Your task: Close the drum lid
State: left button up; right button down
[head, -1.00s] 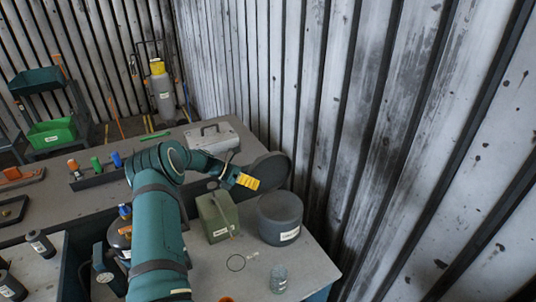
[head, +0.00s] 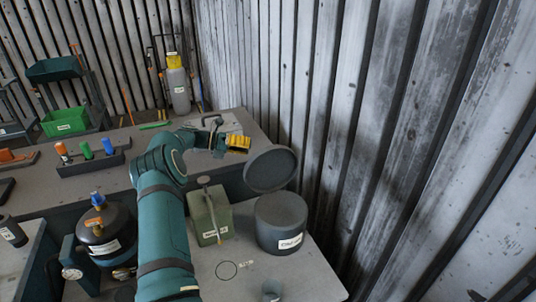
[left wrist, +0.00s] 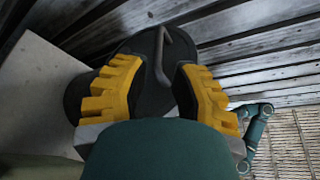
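The dark grey drum (head: 281,224) stands on the bench at the right, with a white label on its side. Its round lid (head: 271,170) is open, tilted up above the drum's back edge. My left gripper (head: 239,144) is just beyond the lid's upper left edge in the head view. In the left wrist view its two yellow fingers (left wrist: 160,90) are wide apart. A dark round surface, seemingly the lid (left wrist: 140,50), lies beyond them, with a bent grey bar handle (left wrist: 161,55) between the fingers; contact cannot be told. My right gripper is not in view.
A green jerrycan (head: 209,214) stands left of the drum. A metal case (head: 222,128) sits behind my left gripper. A ring (head: 227,270) and a small jar (head: 271,291) are on the front bench. The corrugated wall is close on the right.

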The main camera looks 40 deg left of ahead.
aim_at(269, 165)
pick_arm(q)
jog(key=b+x, duration=0.3)
jog(key=x, duration=0.3)
jog(key=shift+w+f, duration=0.15)
jog(key=shift+f, duration=0.1)
jog(key=shift+b+x, duration=0.5)
jog(key=shift+x, duration=0.35)
jog(key=shift+r, duration=0.2)
grip_shut()
